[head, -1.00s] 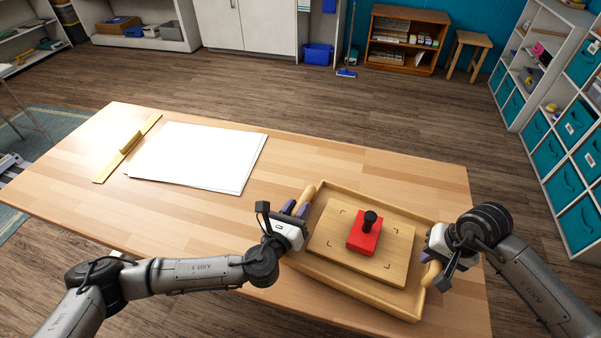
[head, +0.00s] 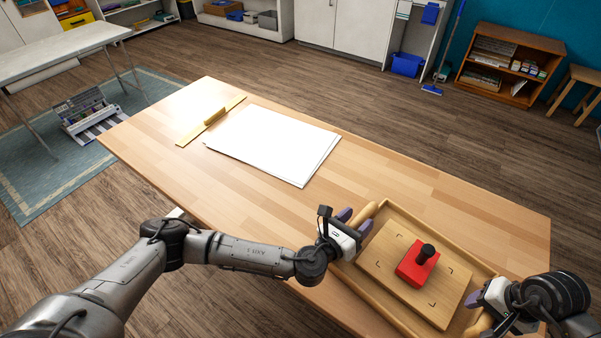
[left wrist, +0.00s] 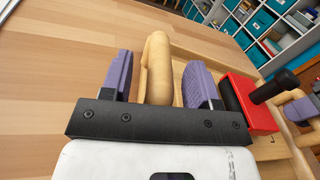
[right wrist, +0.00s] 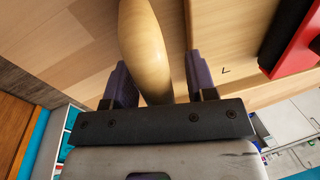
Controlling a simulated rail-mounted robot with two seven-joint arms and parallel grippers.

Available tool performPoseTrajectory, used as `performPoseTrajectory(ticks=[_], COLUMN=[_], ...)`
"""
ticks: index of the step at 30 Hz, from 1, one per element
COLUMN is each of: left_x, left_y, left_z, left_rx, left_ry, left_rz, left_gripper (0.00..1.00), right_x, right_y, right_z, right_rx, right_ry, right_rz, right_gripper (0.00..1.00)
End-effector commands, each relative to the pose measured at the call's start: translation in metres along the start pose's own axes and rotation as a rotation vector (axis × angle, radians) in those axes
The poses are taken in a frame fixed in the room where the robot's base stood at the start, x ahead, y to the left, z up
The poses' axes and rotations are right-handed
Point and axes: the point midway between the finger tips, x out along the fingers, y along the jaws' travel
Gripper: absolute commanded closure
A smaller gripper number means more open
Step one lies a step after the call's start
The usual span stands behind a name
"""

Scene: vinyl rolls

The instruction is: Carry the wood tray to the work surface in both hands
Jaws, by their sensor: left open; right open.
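The wood tray (head: 378,296) rests on the wooden work surface (head: 400,175) at its near right part. A wooden board (head: 395,268) with corner marks lies in it, and a red block with a black knob (head: 418,264) sits on the board. My left gripper (head: 354,220) is open, its purple fingers on either side of the tray's left handle (left wrist: 157,68), with gaps showing in the left wrist view. My right gripper (head: 480,298) is open at the right handle; in the right wrist view its fingers (right wrist: 155,85) stand on either side of that handle (right wrist: 143,45).
White sheets (head: 275,143) and a yellow ruler-like strip with a grip (head: 212,118) lie on the far left of the surface. The middle is bare. A white table (head: 60,52), a grey machine on a rug (head: 92,112), shelves (head: 505,62) and a stool (head: 580,90) stand beyond.

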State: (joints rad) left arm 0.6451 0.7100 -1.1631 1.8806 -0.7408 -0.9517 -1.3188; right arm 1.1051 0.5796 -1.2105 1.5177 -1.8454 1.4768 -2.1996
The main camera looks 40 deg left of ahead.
Motion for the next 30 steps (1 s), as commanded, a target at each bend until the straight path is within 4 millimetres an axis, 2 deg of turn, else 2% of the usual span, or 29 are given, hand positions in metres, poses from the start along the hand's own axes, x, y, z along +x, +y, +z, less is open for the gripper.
performPoseTrajectory(ticks=[6,10,24,30], left_x=[-0.001,-0.011,-0.092,-0.113], left_y=[0.0,0.0,0.0,0.0], left_z=[0.0,-0.001,-0.001,-0.001], left_rx=[0.001,0.002,-0.001,0.0], left_ry=[0.001,0.002,0.003,0.002], left_rz=[0.0,0.0,0.0,0.0], left_gripper=[0.45,0.45,0.45,0.45], right_x=[0.0,0.0,0.0,0.0], right_y=[0.0,0.0,-0.001,-0.001], right_z=[0.0,0.0,0.0,0.0], right_rx=[0.0,0.001,0.001,0.001], right_ry=[0.001,0.001,0.001,0.001], right_rz=[0.0,0.0,0.0,0.0], right_gripper=[0.49,0.49,0.49,0.49])
